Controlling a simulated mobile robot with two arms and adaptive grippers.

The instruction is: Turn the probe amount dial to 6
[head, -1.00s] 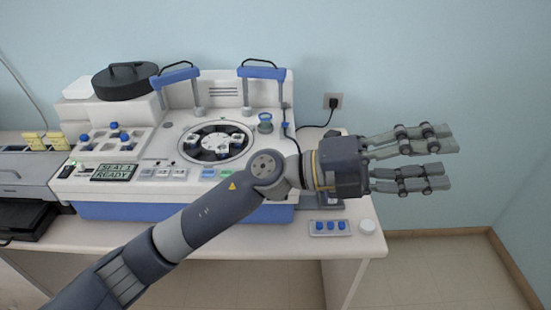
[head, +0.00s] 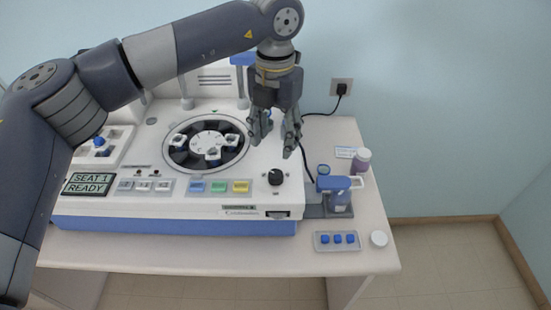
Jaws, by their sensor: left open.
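The probe amount dial is likely the black knob (head: 275,177) on the right front of the white staining machine (head: 105,208). Its pointer setting is too small to read. My left gripper (head: 272,148) is open and empty, pointing down above and behind the knob, with its fingers apart from it. The machine's small screen (head: 89,184) reads "SEAT 1 READY". My right gripper is not in view.
A round carousel (head: 206,145) lies left of my gripper. Blue, green and yellow buttons (head: 219,187) sit left of the knob. A blue-topped device (head: 338,188), a purple-capped bottle (head: 361,160) and a tray of blue pieces (head: 337,240) stand at the right.

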